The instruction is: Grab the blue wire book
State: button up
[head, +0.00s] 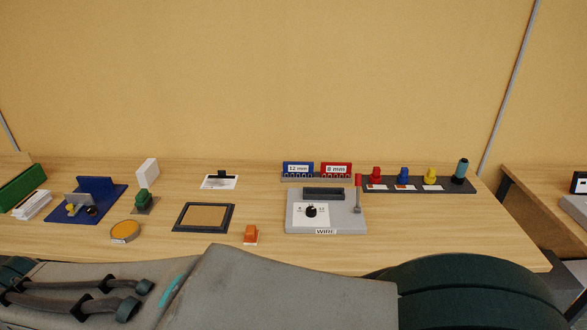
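A blue piece (298,168) with a white "12 mm" label stands upright at the back of the wooden table, right of centre. It has a comb-like dark row along its lower front, which may be wire loops. I cannot tell from here whether it is a book or a box of wire. A matching red piece (336,169) labelled "8 mm" stands close to its right. A grey machine marked "WIRE" (326,231) sits in front of them. My arm crosses the bottom of the head view; my gripper is not in view.
Coloured stamps stand on a dark strip (447,187) at the right. Bare wood (440,235) shows at front right.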

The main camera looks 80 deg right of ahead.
aim_at(290, 169)
jog(key=z, duration=0.85)
jog(key=i, duration=0.9)
jog(key=z, duration=1.15)
jog(key=i, duration=0.25)
jog(key=z, duration=0.15)
